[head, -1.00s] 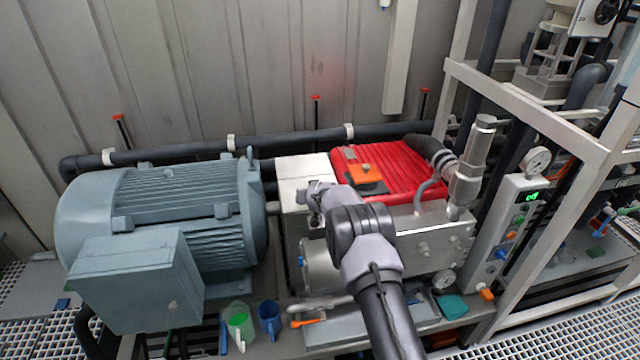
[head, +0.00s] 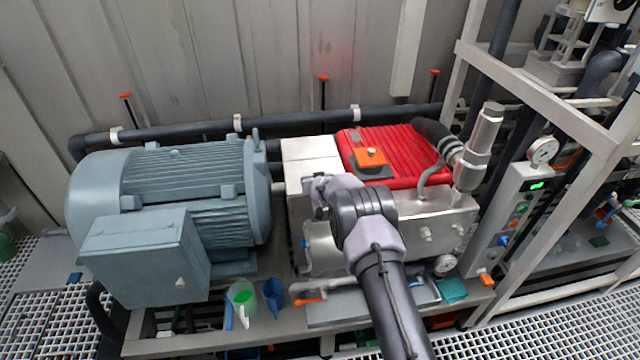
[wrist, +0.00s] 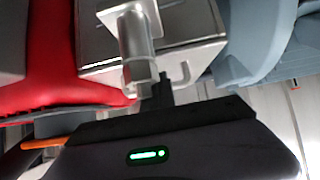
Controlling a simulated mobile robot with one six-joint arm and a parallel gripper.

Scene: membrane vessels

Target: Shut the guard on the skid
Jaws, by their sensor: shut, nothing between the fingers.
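The pale box-like guard (head: 308,150) sits on the skid (head: 330,328) between the blue-grey motor (head: 180,195) and the red finned pump cover (head: 398,150). Its upper panel looks flat; I cannot tell whether it is fully shut. My gripper (head: 316,190) is at the near side of the guard, partly hidden by my wrist; I cannot tell if it touches. In the wrist view my dark fingers (wrist: 157,92) are together and empty, close to a grey metal post (wrist: 136,45) in front of a pale metal box.
A green cup (head: 241,293) and a blue cup (head: 272,294) stand on the skid's near edge. A gauge panel (head: 512,215) and white frame (head: 560,110) stand right. Pipes run along the back wall.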

